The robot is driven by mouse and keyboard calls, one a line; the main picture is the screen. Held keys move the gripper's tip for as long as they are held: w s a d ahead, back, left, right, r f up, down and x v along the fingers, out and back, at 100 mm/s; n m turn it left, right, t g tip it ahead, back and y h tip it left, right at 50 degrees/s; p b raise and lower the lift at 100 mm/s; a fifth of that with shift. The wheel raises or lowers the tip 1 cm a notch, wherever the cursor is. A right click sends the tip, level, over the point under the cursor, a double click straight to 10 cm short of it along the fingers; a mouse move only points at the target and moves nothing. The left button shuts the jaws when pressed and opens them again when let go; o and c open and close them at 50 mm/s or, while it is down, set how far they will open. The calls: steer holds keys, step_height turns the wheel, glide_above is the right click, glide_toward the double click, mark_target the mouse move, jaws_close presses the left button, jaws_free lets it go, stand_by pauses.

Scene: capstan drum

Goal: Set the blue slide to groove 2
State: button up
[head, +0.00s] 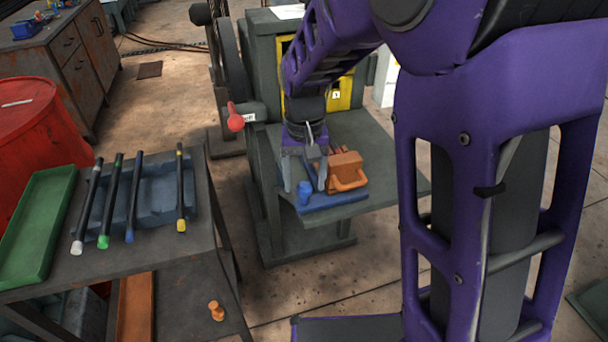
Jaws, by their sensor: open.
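The blue slide (335,201) lies on the grey shelf of the green-grey machine, with an upright blue knob (304,193) at its left end. An orange block with a loop handle (345,170) sits beside it to the right and partly covers its back. My gripper (304,184) is open and points down. Its two fingers are left and right of the blue knob in the picture; I cannot tell how far above or behind the knob they are. A yellow panel (345,92) with a small "1" label is partly behind my arm. No groove marked 2 is readable.
A red-knobbed lever (236,120) sticks out left of the machine. The left bench (150,258) holds a green tray (38,222) and several dark rods with coloured ends on a blue-grey rack (155,190). A red drum (38,130) stands behind. My arm hides the right side.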

steer(key=shift+f, duration=0.15)
steer(key=shift+c, duration=0.3)
jaws_close()
steer(key=shift+d, duration=0.1)
stand_by(1.1)
